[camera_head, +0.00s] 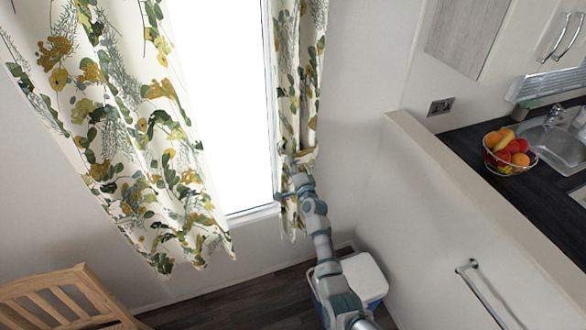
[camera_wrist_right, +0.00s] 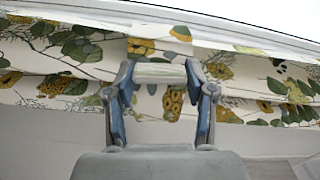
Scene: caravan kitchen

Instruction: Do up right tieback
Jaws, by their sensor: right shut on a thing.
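The right curtain (camera_head: 300,80), cream with green and yellow leaves, hangs at the right side of the window and is gathered narrow at mid-height. A pale band, the right tieback (camera_head: 306,156), shows across it there. My right gripper (camera_head: 293,168) is at the curtain by this band. In the right wrist view the gripper (camera_wrist_right: 160,76) has its two fingers at the ends of a short pale piece of the tieback (camera_wrist_right: 160,72), with curtain fabric (camera_wrist_right: 70,50) behind. Whether the band is fastened cannot be told. My left gripper is not in view.
The left curtain (camera_head: 130,120) hangs loose and wide. A blue and white cool box (camera_head: 360,275) stands on the floor below my right arm. A half wall (camera_head: 450,190) with a rail is at the right, before a counter with a fruit bowl (camera_head: 508,160). A wooden chair (camera_head: 70,300) is lower left.

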